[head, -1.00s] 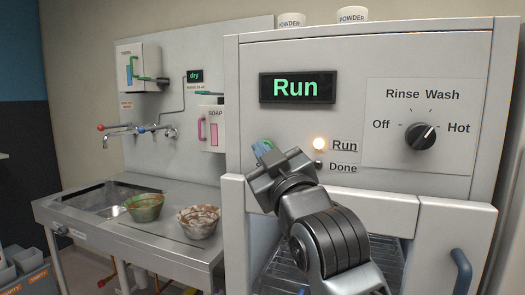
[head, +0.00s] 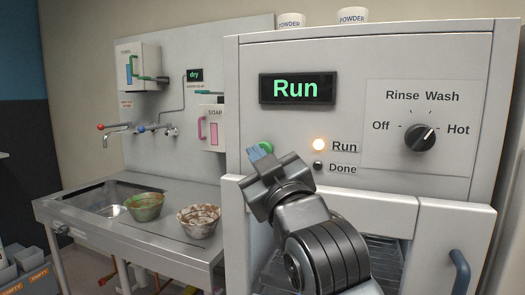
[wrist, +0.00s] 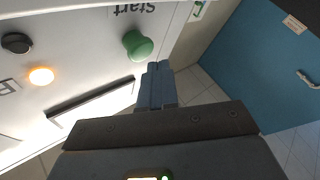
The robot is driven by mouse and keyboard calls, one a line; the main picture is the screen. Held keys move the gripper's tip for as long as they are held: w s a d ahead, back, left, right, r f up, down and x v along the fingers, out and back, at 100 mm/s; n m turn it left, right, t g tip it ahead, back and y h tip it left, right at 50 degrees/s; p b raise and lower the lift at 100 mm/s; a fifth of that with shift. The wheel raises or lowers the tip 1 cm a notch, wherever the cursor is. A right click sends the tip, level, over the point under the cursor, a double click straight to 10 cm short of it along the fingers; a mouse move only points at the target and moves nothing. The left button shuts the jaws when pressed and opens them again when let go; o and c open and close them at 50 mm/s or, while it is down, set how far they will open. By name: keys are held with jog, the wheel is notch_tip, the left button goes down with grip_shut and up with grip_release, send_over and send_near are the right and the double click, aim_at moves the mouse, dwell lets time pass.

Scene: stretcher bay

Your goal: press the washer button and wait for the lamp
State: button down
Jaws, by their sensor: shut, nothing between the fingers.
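The washer (head: 350,50) fills the right of the head view, its display (head: 296,88) reading "Run". The round green button (wrist: 138,45), labelled Start, shows in the wrist view; in the head view only a green sliver (head: 267,146) shows behind my fingers. My gripper (head: 259,151) is shut and empty, its blue fingertips (wrist: 159,66) close to the button; I cannot tell the exact gap. The Run lamp (head: 319,144) is lit orange, also in the wrist view (wrist: 41,75). The Done lamp (head: 318,166) is dark.
A dial (head: 420,137) points up and right, between Wash and Hot. A sink counter (head: 150,245) on the left holds two stained bowls, one greenish (head: 145,207) and one brown-and-white (head: 199,221). Two powder cups (head: 352,16) stand on the washer.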

jog(key=s, duration=0.1)
jog(key=s+a, duration=0.1)
jog(key=s, duration=0.1)
jog(key=s+p, duration=0.1)
jog(key=shift+s+a, duration=0.35)
jog(key=shift+a, duration=0.05)
dwell(0.5)
jog(key=s+d+f+m+h, duration=0.1)
jog(key=s+d+f+m, duration=0.1)
jog(key=s+d+f, duration=0.45)
jog(key=s+d+f+m+g+h, duration=0.15)
jog(key=s+f, duration=0.25)
jog(key=f, duration=0.5)
jog(key=s+d+f+m+h, duration=0.2)
jog(key=s+d+f, duration=0.3)
jog(key=f, duration=0.3)
jog(key=s+d+f+m+g+h, duration=0.1)
jog(key=s+d, duration=0.3)
jog(key=s, duration=0.5)
jog(key=s+d+f+m+g+h, duration=0.1)
jog(key=s+d, duration=0.3)
jog(key=s, duration=0.6)
jog(key=s+d+f+m+g+h, duration=0.1)
jog(key=s+d+f+m+h, duration=0.1)
jog(key=s, duration=0.7)
jog(key=shift+s+d+f+m, duration=0.35)
jog(key=shift+d+f, duration=0.25)
jog(key=shift+d, duration=0.55)
